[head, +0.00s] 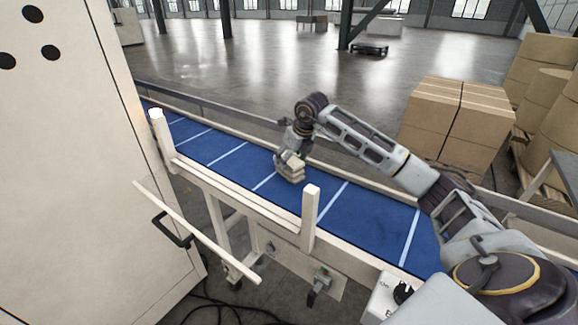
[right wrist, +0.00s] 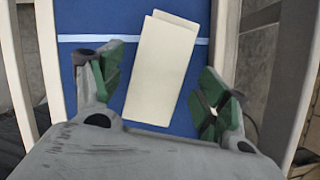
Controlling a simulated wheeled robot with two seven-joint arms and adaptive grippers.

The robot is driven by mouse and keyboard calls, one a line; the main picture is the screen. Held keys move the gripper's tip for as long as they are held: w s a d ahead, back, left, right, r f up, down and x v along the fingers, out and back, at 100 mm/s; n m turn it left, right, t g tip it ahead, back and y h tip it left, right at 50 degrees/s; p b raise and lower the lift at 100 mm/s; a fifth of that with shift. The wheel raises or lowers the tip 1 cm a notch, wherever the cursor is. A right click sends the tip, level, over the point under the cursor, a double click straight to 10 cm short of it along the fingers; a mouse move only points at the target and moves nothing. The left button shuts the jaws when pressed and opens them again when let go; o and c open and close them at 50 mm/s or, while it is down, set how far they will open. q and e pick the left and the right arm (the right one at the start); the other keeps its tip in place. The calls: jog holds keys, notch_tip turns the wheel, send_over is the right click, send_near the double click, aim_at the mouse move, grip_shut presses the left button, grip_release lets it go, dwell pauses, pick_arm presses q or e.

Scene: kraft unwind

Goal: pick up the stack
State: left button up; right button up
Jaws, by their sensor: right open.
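The stack (head: 291,167) is a small pile of flat cream pieces on the blue conveyor belt, under my right gripper in the head view. In the right wrist view the stack (right wrist: 162,70) lies between the two green-padded fingers, slightly tilted, with its top piece a little offset from the one below. My right gripper (right wrist: 158,88) is open, with a gap of blue belt on each side of the stack. In the head view my right gripper (head: 291,152) reaches down over the belt and partly hides the stack. My left gripper is not in view.
The blue conveyor belt (head: 225,150) with white cross lines runs diagonally, with a cream rail (head: 240,197) and upright posts along its near side. A large pale cabinet (head: 65,150) stands at the left. Cardboard boxes (head: 458,120) stand beyond the belt at the right.

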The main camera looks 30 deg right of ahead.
aim_at(291, 159)
jog(key=shift+p+x, duration=0.4)
jog(key=shift+x, duration=1.4)
jog(key=shift+d+f+b, duration=0.1)
jog(key=shift+f+b, duration=0.2)
jog(key=c, duration=1.1)
jog(key=shift+r, duration=0.15)
jog(key=shift+r+p, duration=0.15)
jog(key=shift+p, duration=0.15)
jog(key=shift+r+b, duration=0.75)
jog(key=shift+r, duration=4.25)
